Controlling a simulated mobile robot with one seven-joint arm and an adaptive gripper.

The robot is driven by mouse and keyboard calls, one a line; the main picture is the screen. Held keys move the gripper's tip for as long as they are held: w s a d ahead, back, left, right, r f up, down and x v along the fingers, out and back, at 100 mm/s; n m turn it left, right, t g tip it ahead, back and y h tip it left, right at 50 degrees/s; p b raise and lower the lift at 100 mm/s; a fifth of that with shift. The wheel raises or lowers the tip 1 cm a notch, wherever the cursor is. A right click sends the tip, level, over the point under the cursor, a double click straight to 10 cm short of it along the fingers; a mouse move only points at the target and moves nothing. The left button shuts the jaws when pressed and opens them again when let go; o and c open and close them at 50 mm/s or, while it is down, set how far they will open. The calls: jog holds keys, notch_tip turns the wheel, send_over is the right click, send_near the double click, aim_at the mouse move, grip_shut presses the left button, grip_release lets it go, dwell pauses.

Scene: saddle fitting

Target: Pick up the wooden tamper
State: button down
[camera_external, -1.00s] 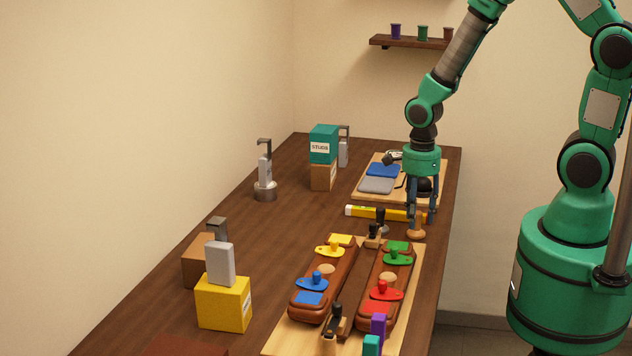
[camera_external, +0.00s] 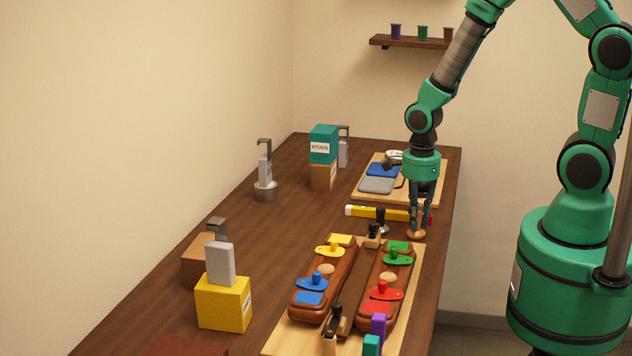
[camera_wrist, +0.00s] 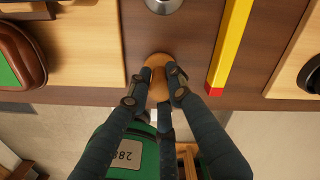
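The wooden tamper (camera_external: 416,234) stands upright on the table near its right edge, its round wooden base showing below my fingers. In the wrist view the tamper (camera_wrist: 158,62) shows as a tan round form between the fingertips. My gripper (camera_external: 418,222) points straight down over it. In the wrist view my gripper (camera_wrist: 157,82) has its fingers drawn in on both sides of the tamper and appears shut on it. The fingers hide most of the tamper's upper part.
A black-handled tool with a metal base (camera_external: 381,225) stands just left of the tamper. A yellow bar (camera_external: 376,213) lies behind. The board with brown saddle pieces (camera_external: 418,262) is in front; a tray with pads (camera_external: 437,193) is farther back.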

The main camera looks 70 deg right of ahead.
aim_at(420, 212)
jog(key=shift+r, duration=0.1)
jog(key=shift+r, duration=0.45)
jog(key=r, duration=0.2)
jog(key=p, duration=0.1)
jog(key=shift+s+r, duration=0.25)
jog(key=shift+r, duration=0.15)
jog(key=s+a+p, duration=0.1)
jog(key=s+a, duration=0.1)
jog(key=s, duration=0.5)
jog(key=s+a+r+p, duration=0.1)
jog(key=s+a, duration=0.1)
jog(key=s, duration=0.6)
